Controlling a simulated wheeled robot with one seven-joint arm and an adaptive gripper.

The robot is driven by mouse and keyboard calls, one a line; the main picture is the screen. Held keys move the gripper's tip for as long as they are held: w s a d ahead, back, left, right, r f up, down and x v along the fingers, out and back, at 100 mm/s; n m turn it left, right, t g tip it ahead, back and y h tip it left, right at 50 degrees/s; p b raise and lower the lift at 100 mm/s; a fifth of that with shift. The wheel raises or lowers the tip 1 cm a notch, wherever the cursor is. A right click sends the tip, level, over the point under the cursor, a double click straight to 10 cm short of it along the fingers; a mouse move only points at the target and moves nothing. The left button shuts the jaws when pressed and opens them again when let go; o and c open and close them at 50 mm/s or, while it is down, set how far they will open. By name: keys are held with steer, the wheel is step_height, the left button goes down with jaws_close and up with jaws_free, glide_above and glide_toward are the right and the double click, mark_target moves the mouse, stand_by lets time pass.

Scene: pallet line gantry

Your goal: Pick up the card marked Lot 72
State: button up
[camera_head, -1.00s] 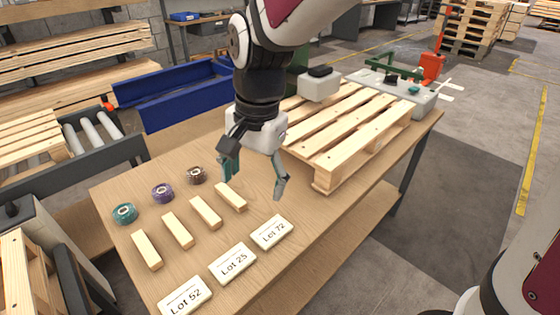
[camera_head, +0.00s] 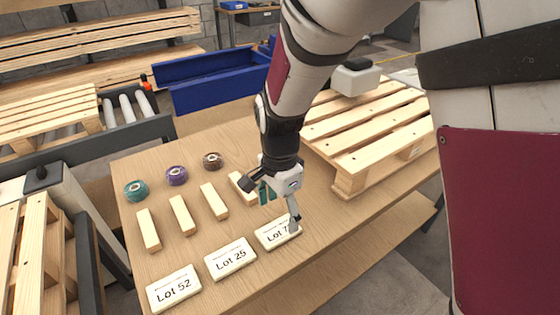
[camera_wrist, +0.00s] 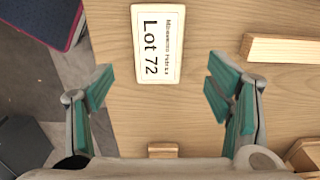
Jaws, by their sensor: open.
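The Lot 72 card (camera_head: 271,236) is a white rectangle with black print, lying flat near the table's front edge, rightmost of three cards. One finger of my gripper covers its right end in the head view. In the wrist view the Lot 72 card (camera_wrist: 158,45) lies beyond the fingertips, a little left of midway between them. My gripper (camera_head: 279,210) is open and empty, above the table beside the card. The wrist view shows the gripper (camera_wrist: 164,85) with its green-padded fingers wide apart.
Lot 25 (camera_head: 231,259) and Lot 52 (camera_head: 174,290) cards lie to the left. Several wooden blocks (camera_head: 182,216) lie behind the cards. Teal (camera_head: 136,190), purple (camera_head: 176,175) and brown (camera_head: 212,161) tape rolls stand behind those. A pallet (camera_head: 375,130) occupies the table's right side.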

mark_target(278, 230)
steer(key=shift+s+a+f+b, duration=0.15)
steer(key=shift+f+b, duration=0.25)
steer(key=shift+f, duration=1)
steer(key=shift+s+f+b, duration=0.1)
steer(key=shift+f+b, duration=0.3)
steer(key=shift+f, duration=0.95)
steer(key=c, duration=1.2)
